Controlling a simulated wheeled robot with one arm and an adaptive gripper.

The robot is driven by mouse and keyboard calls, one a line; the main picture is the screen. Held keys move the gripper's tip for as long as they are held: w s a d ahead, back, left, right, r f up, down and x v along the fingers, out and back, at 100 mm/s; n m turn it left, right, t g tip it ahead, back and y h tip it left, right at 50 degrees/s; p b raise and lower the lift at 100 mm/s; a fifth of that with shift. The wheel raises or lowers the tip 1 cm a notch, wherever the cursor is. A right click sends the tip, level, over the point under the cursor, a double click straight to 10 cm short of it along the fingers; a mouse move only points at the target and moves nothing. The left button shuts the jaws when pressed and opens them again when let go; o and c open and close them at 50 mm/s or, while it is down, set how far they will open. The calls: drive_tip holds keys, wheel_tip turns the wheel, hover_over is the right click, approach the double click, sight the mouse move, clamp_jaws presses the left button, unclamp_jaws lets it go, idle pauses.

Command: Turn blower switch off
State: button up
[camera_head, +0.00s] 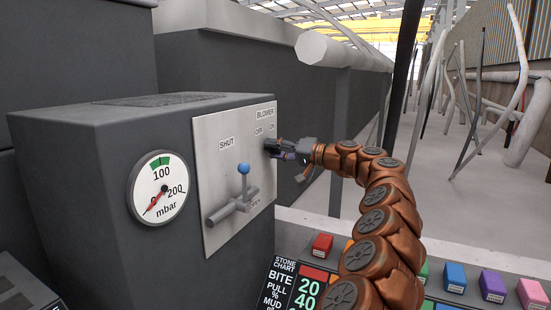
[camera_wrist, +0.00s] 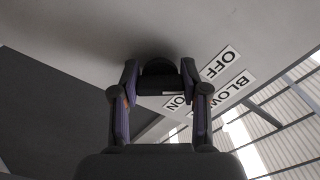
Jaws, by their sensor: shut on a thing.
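The blower switch is a dark round knob on the light metal panel (camera_head: 212,165), under the labels BLOWER, OFF and ON; in the head view my gripper mostly hides it. In the wrist view the dark knob (camera_wrist: 158,72) sits between the two fingers. My gripper (camera_head: 273,148) reaches the panel from the right and is shut on the knob. It also shows in the wrist view (camera_wrist: 160,82), one finger on each side of the knob. A light mark shows on the knob's lower right, on the side of the ON label (camera_wrist: 178,102). The OFF label (camera_wrist: 218,64) is farther up.
A blue-tipped lever (camera_head: 243,169) stands on the same panel, below left of my gripper, near the SHUT label. A mbar gauge (camera_head: 158,188) is on the box's left face. Several coloured blocks and a stone chart (camera_head: 295,285) lie below. Open floor shows at the right.

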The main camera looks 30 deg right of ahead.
drive_tip(key=shift+f+n+b, duration=0.1)
drive_tip(key=shift+n+b, duration=0.2)
drive_tip(key=shift+n, duration=0.1)
drive_tip(key=o, duration=1.2)
drive_tip(key=shift+c, duration=0.2)
drive_tip(key=v, duration=1.2)
drive_tip(key=shift+a, duration=0.1)
